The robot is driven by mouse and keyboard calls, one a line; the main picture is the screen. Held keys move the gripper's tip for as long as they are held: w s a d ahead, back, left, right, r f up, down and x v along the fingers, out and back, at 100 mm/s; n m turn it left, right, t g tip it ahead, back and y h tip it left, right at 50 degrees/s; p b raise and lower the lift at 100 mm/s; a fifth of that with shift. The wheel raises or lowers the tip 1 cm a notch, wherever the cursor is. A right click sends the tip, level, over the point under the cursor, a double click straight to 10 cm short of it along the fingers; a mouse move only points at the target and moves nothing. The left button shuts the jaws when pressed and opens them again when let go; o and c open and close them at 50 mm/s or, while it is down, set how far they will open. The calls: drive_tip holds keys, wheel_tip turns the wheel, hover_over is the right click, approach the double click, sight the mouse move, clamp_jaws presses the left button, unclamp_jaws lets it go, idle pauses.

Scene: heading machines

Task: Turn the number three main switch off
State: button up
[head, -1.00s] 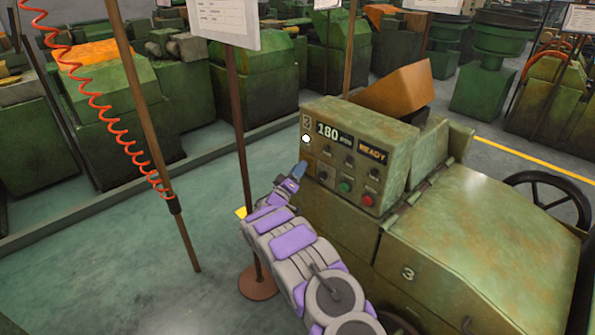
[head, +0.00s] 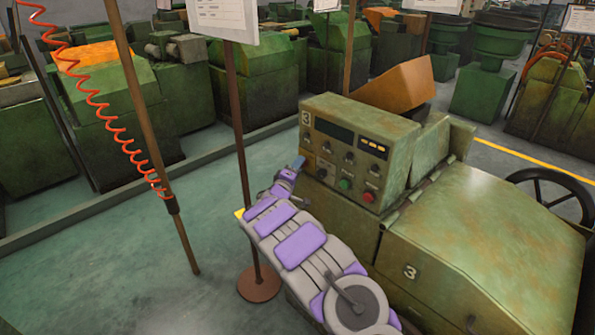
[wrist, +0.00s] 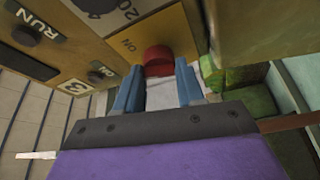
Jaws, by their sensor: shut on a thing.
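The control box (head: 355,150) of machine number three stands on the green machine. Its front has a dark display (head: 333,129), small knobs, a green button and a red button. In the wrist view, a red switch knob (wrist: 158,56) sits on a yellow plate (wrist: 150,32) marked ON, on the box's side. My gripper (wrist: 158,82) has its blue fingers on either side of this knob and is shut on it. In the head view my gripper (head: 294,166) is at the left edge of the box; the knob is hidden there.
A thin post on a round brown base (head: 259,284) stands close left of my arm. An orange coiled hose (head: 110,120) hangs beside another pole. Green floor (head: 110,260) is open at left. Other machines stand behind.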

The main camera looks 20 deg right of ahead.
drive_tip(key=n+g+p, duration=0.1)
drive_tip(key=n+p, duration=0.1)
drive_tip(key=n, duration=0.1)
drive_tip(key=n+g+y+p, duration=0.1)
drive_tip(key=n+p, duration=0.2)
drive_tip(key=n, duration=0.1)
drive_tip(key=n+g+y+p, duration=0.1)
drive_tip(key=n+p, duration=0.2)
drive_tip(key=shift+a+g, duration=0.15)
drive_tip(key=shift+g, duration=0.25)
drive_tip(key=shift+n, duration=0.3)
drive_tip(key=o, duration=1)
drive_tip(key=shift+w, duration=0.2)
drive_tip(key=shift+o, duration=0.2)
drive_tip(key=shift+s+r, duration=0.1)
drive_tip(key=p+v, duration=0.1)
drive_tip(key=v, duration=1.6)
drive_tip(key=shift+r+p, duration=0.25)
drive_tip(key=shift+p, duration=0.05)
drive_tip(key=shift+a, duration=0.1)
